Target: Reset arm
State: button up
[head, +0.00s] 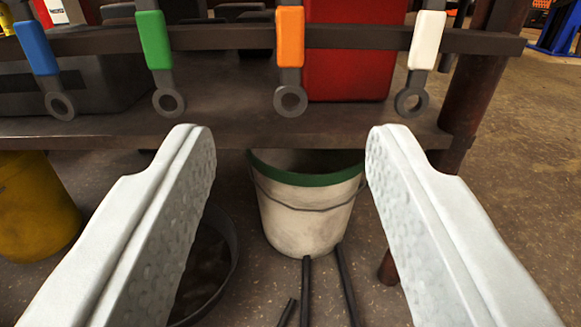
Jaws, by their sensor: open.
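My gripper (290,160) is open, its two white fingers wide apart with nothing between them. Its fingertips are in front of the shelf's edge. Several ring-ended tools hang from a dark rail (215,38): one with a blue handle (37,47), one green (155,39), one orange (290,37) and one white (426,39). The gap between the fingers lies below the orange-handled tool. I cannot tell how far the fingertips are from the tools.
Behind the rail, a shelf (240,125) holds a red container (350,60) and a dark case (100,85). Below stand a white bucket with a green rim (305,215), a yellow cylinder (35,205) and a dark basin (228,275). Dark rods (306,290) lie on the floor. Open floor shows at right.

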jog(key=shift+s+r, duration=0.1)
jog(key=shift+s, duration=0.05)
jog(key=s+r, duration=0.4)
jog(key=r, duration=1.4)
jog(key=s+r, duration=0.3)
jog(key=r, duration=1.6)
jog(key=s+r, duration=1)
jog(key=s, duration=0.5)
jog(key=s+r, duration=0.9)
jog(key=s, duration=0.6)
jog(key=shift+r+g, duration=0.4)
jog(key=shift+o, duration=0.3)
jog(key=shift+w, duration=0.1)
